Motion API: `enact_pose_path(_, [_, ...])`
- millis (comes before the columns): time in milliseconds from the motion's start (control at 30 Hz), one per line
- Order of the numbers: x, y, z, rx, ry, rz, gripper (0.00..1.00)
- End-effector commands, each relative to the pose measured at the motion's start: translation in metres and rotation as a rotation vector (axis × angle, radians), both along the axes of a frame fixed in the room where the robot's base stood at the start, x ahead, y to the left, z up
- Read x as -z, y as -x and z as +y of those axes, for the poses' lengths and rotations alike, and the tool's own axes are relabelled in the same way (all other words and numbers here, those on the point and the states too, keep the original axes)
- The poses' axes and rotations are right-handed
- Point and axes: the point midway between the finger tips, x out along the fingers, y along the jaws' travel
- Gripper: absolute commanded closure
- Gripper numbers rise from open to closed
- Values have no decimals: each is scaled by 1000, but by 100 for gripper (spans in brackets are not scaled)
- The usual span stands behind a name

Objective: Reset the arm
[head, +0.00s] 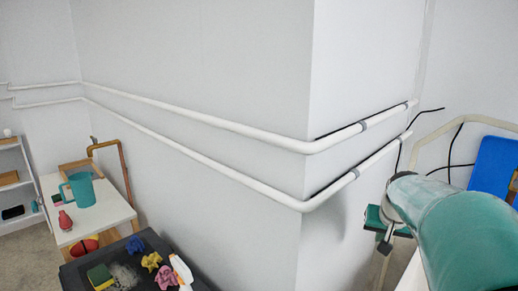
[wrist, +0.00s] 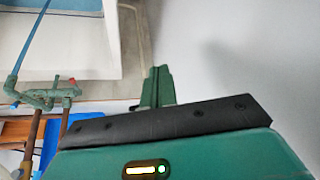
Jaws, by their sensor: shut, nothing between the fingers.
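My gripper (wrist: 157,86) shows in the wrist view as green fingers beyond a black plate. The fingers are together, with nothing seen between them. In the head view my teal and white arm fills the lower right corner, close to the camera. My fingertips cannot be made out clearly there.
A wall corner with two white pipes (head: 215,123) stands ahead. At lower left are a white table (head: 110,209) with a teal mug (head: 80,190) and a dark table (head: 75,275) with small coloured items. A green clamp-like fitting (wrist: 45,95) is left of my gripper.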

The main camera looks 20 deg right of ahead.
Motion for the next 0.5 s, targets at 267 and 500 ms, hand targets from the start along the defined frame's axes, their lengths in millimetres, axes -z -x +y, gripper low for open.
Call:
enact_pose_path(267, [-14, 13, 142, -251, -39, -22, 100])
enact_pose_path(500, [-10, 54, 243, -455, -30, -13, 100])
